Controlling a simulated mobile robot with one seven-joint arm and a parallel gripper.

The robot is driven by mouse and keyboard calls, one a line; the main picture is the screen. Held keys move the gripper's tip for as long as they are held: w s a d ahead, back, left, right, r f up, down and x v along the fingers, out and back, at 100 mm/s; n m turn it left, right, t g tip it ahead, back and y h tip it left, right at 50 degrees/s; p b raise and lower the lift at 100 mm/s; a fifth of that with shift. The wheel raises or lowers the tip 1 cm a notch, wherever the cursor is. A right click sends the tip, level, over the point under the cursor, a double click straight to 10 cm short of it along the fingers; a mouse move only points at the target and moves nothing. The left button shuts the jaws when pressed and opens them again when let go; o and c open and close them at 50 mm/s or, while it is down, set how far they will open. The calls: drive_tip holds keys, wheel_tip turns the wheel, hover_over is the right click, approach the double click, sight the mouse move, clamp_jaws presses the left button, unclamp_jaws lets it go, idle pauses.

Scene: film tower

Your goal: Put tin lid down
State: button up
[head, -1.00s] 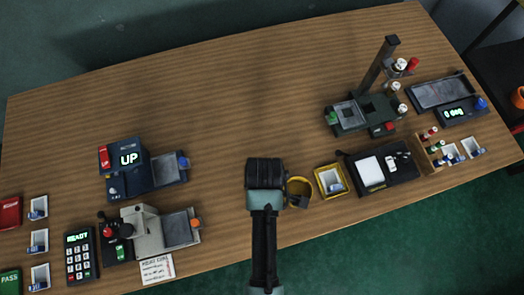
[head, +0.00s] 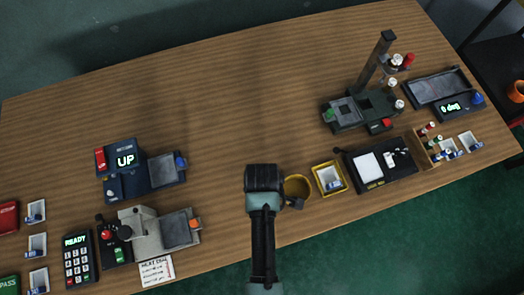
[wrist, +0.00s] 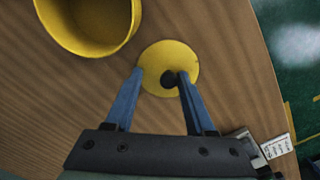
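The yellow tin lid (wrist: 157,57), a flat disc with a black knob, shows in the wrist view and appears to lie on the wooden table. My gripper (wrist: 160,76) is above it with its two blue fingers spread apart. The knob (wrist: 168,79) is close to the right finger; I cannot tell if they touch. The open yellow tin (wrist: 88,22) stands beside the lid, up and to the left in the wrist view. In the head view, the tin (head: 297,185) is just right of my gripper (head: 263,185), and the lid is hidden.
A grey machine (head: 145,230) and a blue "UP" device (head: 124,185) are to the left. The table's front edge is near. The table's middle is clear.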

wheel_tip(320, 180, up, 12)
drive_tip(key=p, duration=0.1)
drive_tip(key=w+r+m+t, duration=0.4)
drive_tip(key=w+r+t, duration=0.5)
drive_tip(key=w+r, duration=0.85)
drive_tip(key=w+r+m+t, duration=0.1)
drive_tip(key=w+r+t, duration=0.15)
drive_tip(key=r, duration=0.55)
drive_tip(key=w+r+m+t, duration=0.2)
drive_tip(key=r+t, duration=0.1)
drive_tip(key=r, duration=0.5)
wheel_tip(320, 180, up, 17)
drive_tip(key=s+m+t, duration=0.2)
drive_tip(key=t, duration=0.4)
drive_tip(key=s+r+m+t, duration=0.1)
drive_tip(key=s+r+t, duration=0.2)
drive_tip(key=s+r, duration=0.2)
drive_tip(key=s+r+m+t, duration=0.2)
drive_tip(key=s+r+t, duration=0.2)
drive_tip(key=r, duration=0.7)
drive_tip(key=shift+s+r+m, duration=0.3)
drive_tip(key=shift+s+r, duration=0.05)
drive_tip(key=shift+s, duration=0.4)
